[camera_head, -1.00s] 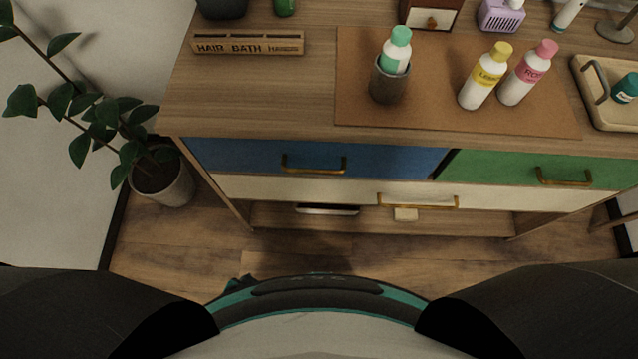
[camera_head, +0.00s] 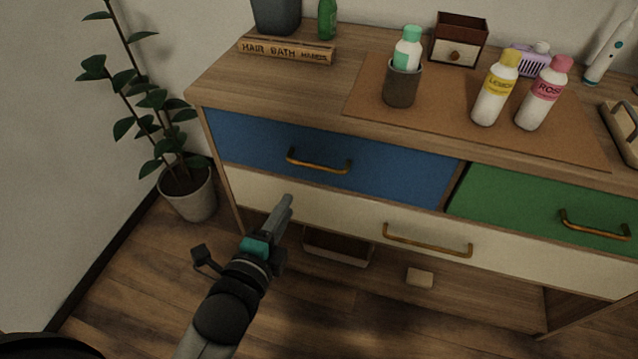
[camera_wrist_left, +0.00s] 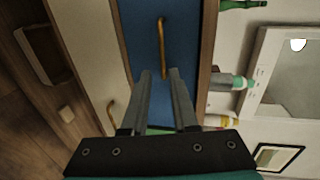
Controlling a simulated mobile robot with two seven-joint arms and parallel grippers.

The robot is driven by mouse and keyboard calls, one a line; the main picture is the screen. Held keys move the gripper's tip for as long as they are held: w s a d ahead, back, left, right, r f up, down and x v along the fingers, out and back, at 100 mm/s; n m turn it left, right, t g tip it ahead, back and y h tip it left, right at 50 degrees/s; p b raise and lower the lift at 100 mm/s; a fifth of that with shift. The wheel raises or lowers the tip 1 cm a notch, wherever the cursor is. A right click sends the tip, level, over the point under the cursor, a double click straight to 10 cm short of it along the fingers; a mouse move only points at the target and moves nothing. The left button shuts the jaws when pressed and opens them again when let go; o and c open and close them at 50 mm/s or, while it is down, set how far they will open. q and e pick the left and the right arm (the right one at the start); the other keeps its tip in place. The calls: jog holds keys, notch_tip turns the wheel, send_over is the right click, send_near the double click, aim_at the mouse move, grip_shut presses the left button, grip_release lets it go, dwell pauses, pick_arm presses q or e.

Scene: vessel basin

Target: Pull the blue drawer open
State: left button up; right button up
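The blue drawer (camera_head: 395,177) is at the upper left of the cabinet and looks shut. Its brass handle (camera_head: 319,162) runs across its front. My left gripper (camera_head: 287,203) is in front of the cabinet, below and a little left of that handle, and apart from it. In the left wrist view the gripper's two fingers (camera_wrist_left: 160,72) stand apart with nothing between them, and the blue drawer (camera_wrist_left: 143,50) with its handle (camera_wrist_left: 162,48) lies beyond the tips. My right gripper shows in neither view.
A green drawer (camera_head: 540,212) sits to the right and a cream drawer (camera_head: 355,213) below. Bottles (camera_head: 497,88) and a grey cup (camera_head: 402,86) stand on the top. A potted plant (camera_head: 187,190) is on the floor at left. The floor before the cabinet is clear.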

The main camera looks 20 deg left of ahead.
aim_at(310, 166)
pick_arm(q)
jog(key=shift+b+x, duration=2.9)
jog(key=shift+x, duration=4.75)
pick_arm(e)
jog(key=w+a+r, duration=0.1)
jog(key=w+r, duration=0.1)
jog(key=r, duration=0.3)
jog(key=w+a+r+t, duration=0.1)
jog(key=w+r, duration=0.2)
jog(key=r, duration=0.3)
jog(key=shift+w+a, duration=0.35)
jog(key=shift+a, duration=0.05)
pick_arm(q)
jog(key=shift+r, duration=0.15)
jog(key=shift+c, duration=0.4)
grip_shut()
